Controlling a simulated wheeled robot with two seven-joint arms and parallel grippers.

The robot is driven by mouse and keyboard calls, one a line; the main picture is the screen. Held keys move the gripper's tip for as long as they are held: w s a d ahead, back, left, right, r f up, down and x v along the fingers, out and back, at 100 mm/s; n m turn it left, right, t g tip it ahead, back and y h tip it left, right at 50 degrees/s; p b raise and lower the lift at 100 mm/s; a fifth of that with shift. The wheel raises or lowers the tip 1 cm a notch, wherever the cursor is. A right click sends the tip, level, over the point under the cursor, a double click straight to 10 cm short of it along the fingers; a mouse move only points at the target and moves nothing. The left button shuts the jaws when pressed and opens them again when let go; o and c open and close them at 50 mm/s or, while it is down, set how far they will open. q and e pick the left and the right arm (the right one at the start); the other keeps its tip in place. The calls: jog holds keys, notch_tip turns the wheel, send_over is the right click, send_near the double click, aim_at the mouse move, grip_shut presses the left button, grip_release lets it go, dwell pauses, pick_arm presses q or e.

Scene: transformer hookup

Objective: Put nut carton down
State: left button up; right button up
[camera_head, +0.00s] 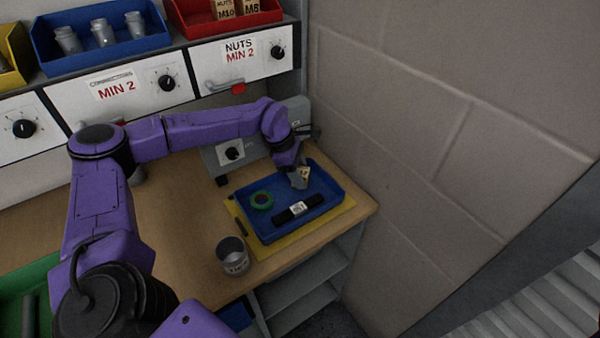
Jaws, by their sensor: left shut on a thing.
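My left gripper (299,178) reaches in from the left with its purple arm and is at the far part of the blue tray (334,213). It is shut on a small tan nut carton (305,173), which shows only in part beside the fingers. I cannot tell whether the carton touches the tray floor. My right gripper is not in view.
The tray stands on a yellow mat (264,248) at the right end of the wooden bench, beside a block wall (420,130). A grey cup (233,255) stands at the front edge. A red bin (200,25) with cartons is on the shelf above.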

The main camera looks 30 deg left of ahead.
pick_arm(q)
jog(key=shift+f, duration=0.2)
jog(key=o, duration=0.9)
jog(key=shift+o, duration=0.2)
jog(key=shift+r, duration=0.1)
jog(key=b+v, duration=0.1)
jog(key=v, duration=1.1)
jog(key=shift+r, duration=0.1)
